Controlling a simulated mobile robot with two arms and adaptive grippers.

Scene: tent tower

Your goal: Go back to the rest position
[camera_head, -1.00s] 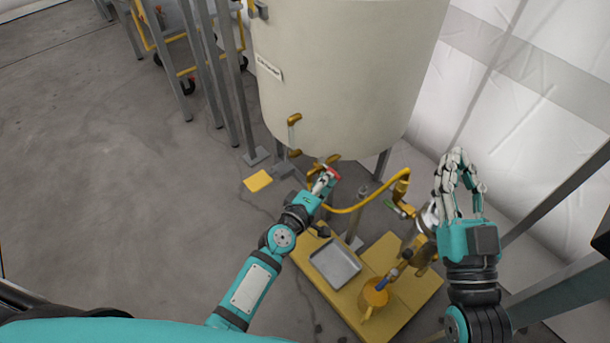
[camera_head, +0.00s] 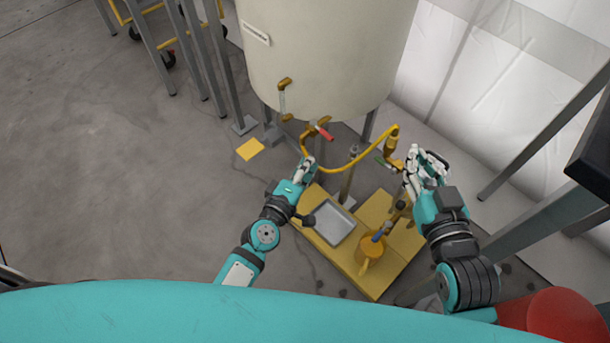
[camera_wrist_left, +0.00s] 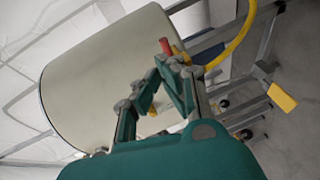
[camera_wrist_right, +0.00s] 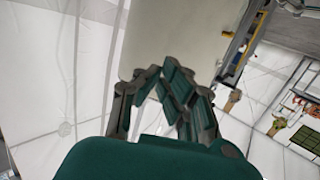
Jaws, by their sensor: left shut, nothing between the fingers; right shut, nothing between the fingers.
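My left gripper (camera_head: 306,172) is shut and empty in the head view, a little below the red valve handle (camera_head: 325,132) under the cream tank (camera_head: 320,50) and apart from it. In the left wrist view its fingertips (camera_wrist_left: 172,64) meet, with the red handle (camera_wrist_left: 166,46) beyond them. My right gripper (camera_head: 424,168) is shut and empty, right of the yellow hose (camera_head: 352,165). In the right wrist view its fingertips (camera_wrist_right: 163,72) come together in front of the tank (camera_wrist_right: 176,35). Part of the pump gear is hidden behind the right hand.
Metal posts (camera_head: 228,70) stand left of the tank. A grey beam (camera_head: 545,215) and a red rounded object (camera_head: 555,315) are at the right. The floor at left is clear.

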